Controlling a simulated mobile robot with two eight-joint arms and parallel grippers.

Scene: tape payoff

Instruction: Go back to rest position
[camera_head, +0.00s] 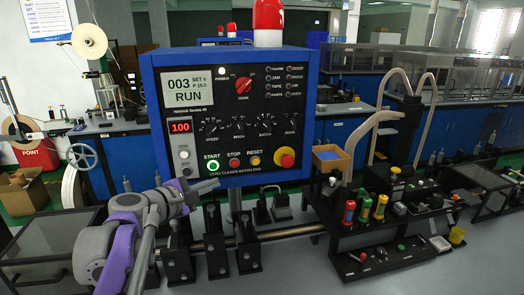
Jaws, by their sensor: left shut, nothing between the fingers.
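My left gripper (214,185) is in front of the lower left part of the blue control box (310,100). It is shut and empty, just below the lit green START button (213,166). I cannot tell whether it touches the box. My purple and grey left arm comes up from the lower left. The box's screen (188,88) reads 003 and RUN, and a red display (180,127) reads 100. A red STOP button (234,163), a yellow RESET button (254,160) and a large red knob (285,158) sit beside START. My right gripper is out of view.
A metal rod on black brackets (247,245) runs below the box. At right a black stepped rack (390,240) holds colored-handled tools, near an open cardboard box (331,160). A tape reel (89,41) stands at back left. Bare grey surface shows at front right.

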